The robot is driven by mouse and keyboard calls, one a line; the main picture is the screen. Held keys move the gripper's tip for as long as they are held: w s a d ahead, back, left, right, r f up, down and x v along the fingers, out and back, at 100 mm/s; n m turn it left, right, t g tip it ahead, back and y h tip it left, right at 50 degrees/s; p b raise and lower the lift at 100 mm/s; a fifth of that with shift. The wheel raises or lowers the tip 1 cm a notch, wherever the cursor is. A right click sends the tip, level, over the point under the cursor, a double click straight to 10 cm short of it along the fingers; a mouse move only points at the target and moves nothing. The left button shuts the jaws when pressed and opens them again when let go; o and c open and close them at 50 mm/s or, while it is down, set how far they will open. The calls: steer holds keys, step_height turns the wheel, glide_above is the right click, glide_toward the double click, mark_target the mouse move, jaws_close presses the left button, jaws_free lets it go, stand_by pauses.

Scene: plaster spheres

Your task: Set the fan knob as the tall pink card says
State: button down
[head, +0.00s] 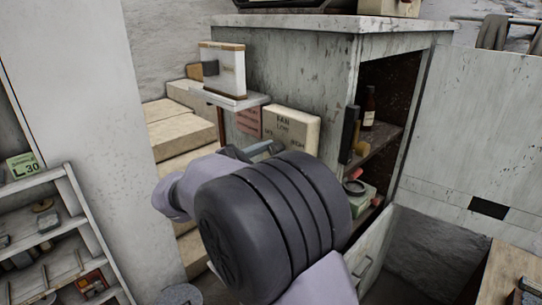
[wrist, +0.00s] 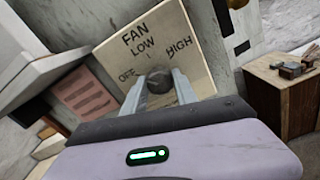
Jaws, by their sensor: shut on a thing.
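The fan panel (wrist: 150,45) is a cream box on the grey cabinet's side, marked FAN, OFF, LOW and HIGH; it also shows in the head view (head: 297,124). Its round dark knob (wrist: 159,81) sits low on the face, between OFF and HIGH. My gripper (wrist: 160,87) is shut on the knob, one finger at each side. Which mark the knob points at, I cannot tell. In the head view my gripper (head: 264,150) reaches the panel's lower edge and the knob is hidden. A pink card (wrist: 85,92) with blurred lines hangs left of the panel, also in the head view (head: 248,121).
A small shelf (head: 232,100) with a white box (head: 223,68) juts out above the card. The grey cabinet (head: 296,64) stands open at right, with bottles and jars inside. A slatted shelf (head: 60,236) with small items stands at left.

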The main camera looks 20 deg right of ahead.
steer(key=m+b, duration=0.1)
steer(key=m, duration=0.1)
steer(key=m+b, duration=0.2)
steer(key=m, duration=0.1)
steer(key=shift+f+m, duration=0.2)
steer(key=shift+m, duration=0.1)
steer(key=m+b, duration=0.9)
steer(key=m, duration=0.1)
steer(key=shift+r+m+b, duration=0.1)
steer(key=shift+m+b, duration=2.05)
steer(key=shift+m, duration=0.35)
steer(key=shift+r, duration=0.1)
steer(key=c, duration=1)
jaws_free()
steer(key=shift+o, duration=0.2)
